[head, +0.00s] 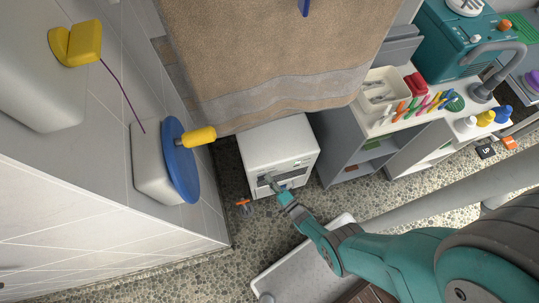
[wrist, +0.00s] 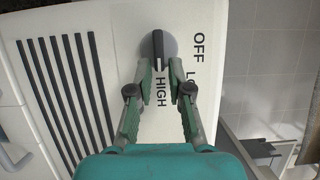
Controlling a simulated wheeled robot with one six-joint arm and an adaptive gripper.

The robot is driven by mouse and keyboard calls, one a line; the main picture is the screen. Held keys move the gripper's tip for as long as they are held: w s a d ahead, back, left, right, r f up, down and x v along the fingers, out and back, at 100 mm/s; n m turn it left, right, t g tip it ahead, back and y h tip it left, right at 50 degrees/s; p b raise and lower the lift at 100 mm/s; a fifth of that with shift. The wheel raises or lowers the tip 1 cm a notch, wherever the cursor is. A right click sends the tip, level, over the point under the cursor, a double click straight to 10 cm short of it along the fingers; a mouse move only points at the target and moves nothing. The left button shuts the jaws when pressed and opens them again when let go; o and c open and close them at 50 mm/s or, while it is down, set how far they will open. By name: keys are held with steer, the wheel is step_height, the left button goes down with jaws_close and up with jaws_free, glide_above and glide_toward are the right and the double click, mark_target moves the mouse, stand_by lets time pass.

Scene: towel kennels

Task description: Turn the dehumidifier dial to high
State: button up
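The dehumidifier (head: 279,143) is a white box on the pebbled floor, below the hanging brown towel in the head view. Its grey dial (wrist: 171,45) with a dark bar handle (wrist: 157,46) shows in the wrist view. The handle lies roughly in line with HIGH, which is printed just below it; OFF and a partly hidden LOW are to the right. I cannot be sure which end is the pointer. My gripper (wrist: 160,76) is open, its two fingertips apart just below the dial, either side of the handle's lower end. Contact is unclear. In the head view my gripper (head: 268,184) is at the dehumidifier's front.
Dark vent slots (wrist: 62,90) lie left of the dial. An orange-handled item (head: 243,203) is on the floor beside the dehumidifier. A grey shelf unit (head: 345,145) stands close on the right, a tiled wall (head: 90,215) on the left. A pale tray-like platform (head: 300,275) lies in front.

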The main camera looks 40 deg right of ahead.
steer(key=shift+o, duration=0.5)
steer(key=s, duration=1.2)
steer(key=shift+d, duration=0.4)
steer(key=shift+a, duration=0.1)
stand_by(0.4)
